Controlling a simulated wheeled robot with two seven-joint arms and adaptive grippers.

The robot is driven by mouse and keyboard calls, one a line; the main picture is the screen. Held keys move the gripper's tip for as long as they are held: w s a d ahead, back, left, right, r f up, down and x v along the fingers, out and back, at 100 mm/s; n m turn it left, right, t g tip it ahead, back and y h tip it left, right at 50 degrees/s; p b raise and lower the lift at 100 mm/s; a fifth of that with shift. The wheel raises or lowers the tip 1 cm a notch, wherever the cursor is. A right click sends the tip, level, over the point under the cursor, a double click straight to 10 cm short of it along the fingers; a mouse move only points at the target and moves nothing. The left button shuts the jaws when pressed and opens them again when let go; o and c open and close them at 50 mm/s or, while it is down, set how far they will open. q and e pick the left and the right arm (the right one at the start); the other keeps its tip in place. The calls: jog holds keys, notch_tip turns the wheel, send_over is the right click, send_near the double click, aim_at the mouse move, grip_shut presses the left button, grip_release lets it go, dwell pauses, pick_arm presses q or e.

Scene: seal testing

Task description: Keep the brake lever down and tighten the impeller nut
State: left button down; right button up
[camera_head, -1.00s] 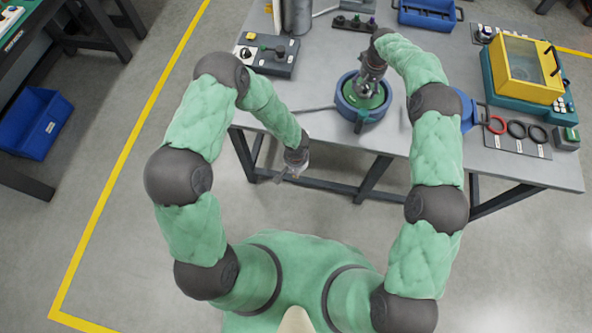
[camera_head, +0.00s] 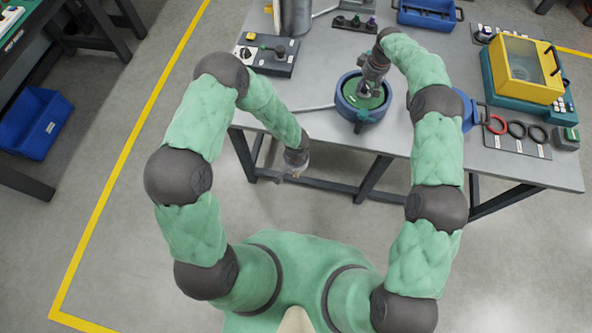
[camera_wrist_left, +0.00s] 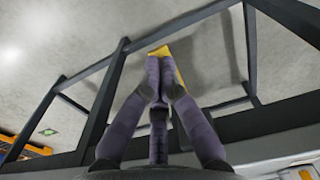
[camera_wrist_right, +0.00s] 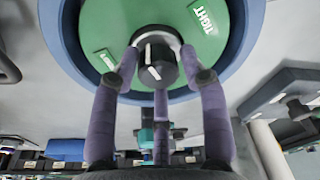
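A round blue housing (camera_head: 343,109) with a green disc stands near the table's front edge. In the right wrist view, the green disc (camera_wrist_right: 108,32) bears TIGHT labels, and the black-topped impeller nut (camera_wrist_right: 158,66) sits at its middle. My right gripper (camera_wrist_right: 158,50) is over the disc with its fingers close around the nut; contact is partly hidden. A thin grey rod (camera_head: 305,107) reaches left from the housing and looks like the brake lever. My left gripper (camera_head: 290,178) is apart from it, in front of the table edge. In the left wrist view its fingertips (camera_wrist_left: 158,70) meet, empty.
A control box (camera_head: 268,55) and a steel cylinder (camera_head: 296,16) stand on the table's left. A yellow-fronted machine (camera_head: 522,68) and a mat with several rings (camera_head: 517,131) are on the right. Table legs and crossbars (camera_wrist_left: 105,95) lie beyond my left gripper.

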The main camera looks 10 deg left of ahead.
jog(key=c, duration=0.4)
jog(key=m, duration=0.6)
jog(key=shift+a+h, duration=0.1)
jog(key=shift+h, duration=0.3)
jog(key=m, duration=0.4)
jog(key=shift+m+h, duration=0.4)
jog(key=m, duration=0.4)
jog(key=shift+h, duration=0.3)
jog(key=o, duration=1.3)
jog(key=shift+c, duration=0.2)
jog(key=shift+r, duration=3.55)
